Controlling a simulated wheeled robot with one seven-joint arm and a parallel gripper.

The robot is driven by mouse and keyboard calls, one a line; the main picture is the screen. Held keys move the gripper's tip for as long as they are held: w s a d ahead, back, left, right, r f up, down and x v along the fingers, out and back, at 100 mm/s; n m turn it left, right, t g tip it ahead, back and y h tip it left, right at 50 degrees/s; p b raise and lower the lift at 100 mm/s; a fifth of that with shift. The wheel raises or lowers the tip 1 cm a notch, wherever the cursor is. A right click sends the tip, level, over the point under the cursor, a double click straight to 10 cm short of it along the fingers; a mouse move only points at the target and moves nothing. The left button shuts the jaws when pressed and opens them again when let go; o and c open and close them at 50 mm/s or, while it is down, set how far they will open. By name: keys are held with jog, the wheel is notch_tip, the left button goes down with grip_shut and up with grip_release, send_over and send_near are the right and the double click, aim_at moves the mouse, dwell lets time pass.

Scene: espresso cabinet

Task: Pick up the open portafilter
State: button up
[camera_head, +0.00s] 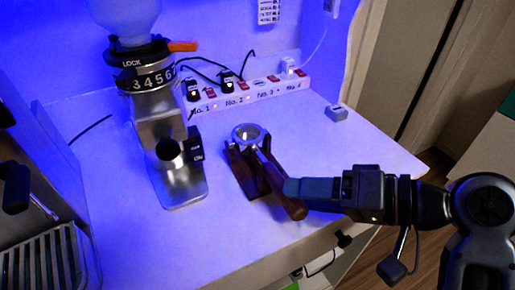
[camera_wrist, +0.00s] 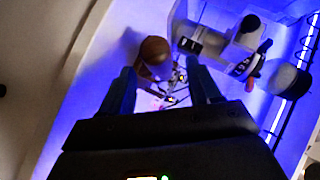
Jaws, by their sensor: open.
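The open portafilter has a round metal basket ring (camera_head: 247,134) and a brown handle (camera_head: 290,206) that slopes down toward the counter's front. It rests on a dark wooden stand (camera_head: 240,170) in the middle of the counter. My gripper (camera_head: 291,190) reaches in from the right in the head view, with its fingers at the handle and partly hiding it. In the wrist view, the rounded brown handle end (camera_wrist: 155,52) shows between and just beyond the two open, spread fingers (camera_wrist: 162,82). I cannot tell whether a finger touches the handle.
A coffee grinder (camera_head: 165,135) stands left of the stand. A power strip (camera_head: 250,92) with plugs and cables runs along the back. The espresso machine (camera_head: 35,240) is at the far left. A small grey box (camera_head: 337,113) lies at the back right. Counter left of the stand's front is clear.

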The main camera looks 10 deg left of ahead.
jog(key=shift+x, duration=1.2)
jog(key=shift+c, duration=0.4)
grip_shut()
